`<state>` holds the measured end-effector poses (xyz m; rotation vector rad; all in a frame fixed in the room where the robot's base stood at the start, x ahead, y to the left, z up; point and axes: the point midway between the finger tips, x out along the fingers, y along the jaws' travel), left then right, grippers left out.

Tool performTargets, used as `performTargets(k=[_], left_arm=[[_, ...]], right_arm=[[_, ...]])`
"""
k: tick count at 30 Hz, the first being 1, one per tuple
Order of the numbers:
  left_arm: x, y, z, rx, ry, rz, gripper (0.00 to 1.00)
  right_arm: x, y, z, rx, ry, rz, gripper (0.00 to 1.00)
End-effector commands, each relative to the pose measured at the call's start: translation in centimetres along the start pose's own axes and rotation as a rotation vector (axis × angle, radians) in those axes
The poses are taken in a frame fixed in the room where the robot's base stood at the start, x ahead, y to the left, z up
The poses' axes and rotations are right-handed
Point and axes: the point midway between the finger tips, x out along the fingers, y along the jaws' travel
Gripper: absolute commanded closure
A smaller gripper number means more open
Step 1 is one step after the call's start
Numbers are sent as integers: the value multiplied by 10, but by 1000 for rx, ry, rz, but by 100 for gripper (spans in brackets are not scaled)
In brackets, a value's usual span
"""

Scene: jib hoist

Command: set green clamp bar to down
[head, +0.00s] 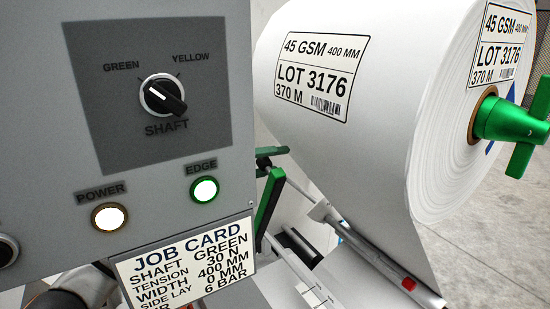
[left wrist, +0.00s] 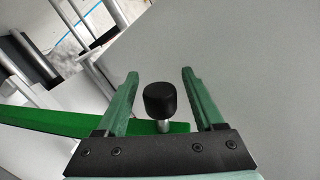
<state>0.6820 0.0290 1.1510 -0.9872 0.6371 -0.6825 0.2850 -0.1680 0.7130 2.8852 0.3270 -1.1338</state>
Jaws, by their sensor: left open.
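The green clamp bar (head: 268,203) stands steeply raised beside the grey control panel in the head view. In the left wrist view the bar (left wrist: 60,122) runs across from the left edge to a black round knob (left wrist: 160,100) on a short metal stem. My left gripper (left wrist: 160,73) is open, with one green finger on each side of the knob and a visible gap to both. In the head view only a small part of my left gripper (head: 272,153) shows by the bar's upper end; the panel hides the rest. My right gripper is not in view.
The grey control panel (head: 215,110) with the shaft switch (head: 163,95) and a job card (head: 185,260) fills the left. A large white paper roll (head: 350,110) with a green shaft handle (head: 515,125) is at right. A metal rail (head: 370,252) runs below the roll.

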Motion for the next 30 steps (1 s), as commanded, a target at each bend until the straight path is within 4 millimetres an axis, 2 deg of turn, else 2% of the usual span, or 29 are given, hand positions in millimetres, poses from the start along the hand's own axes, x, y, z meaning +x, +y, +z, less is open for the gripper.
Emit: performTargets(k=[4,13,30], left_arm=[[6,0,0,0,1,0,31],[7,0,0,1,0,0,32],[7,0,0,0,0,1,96]], right_arm=[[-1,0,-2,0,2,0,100],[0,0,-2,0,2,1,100],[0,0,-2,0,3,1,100]])
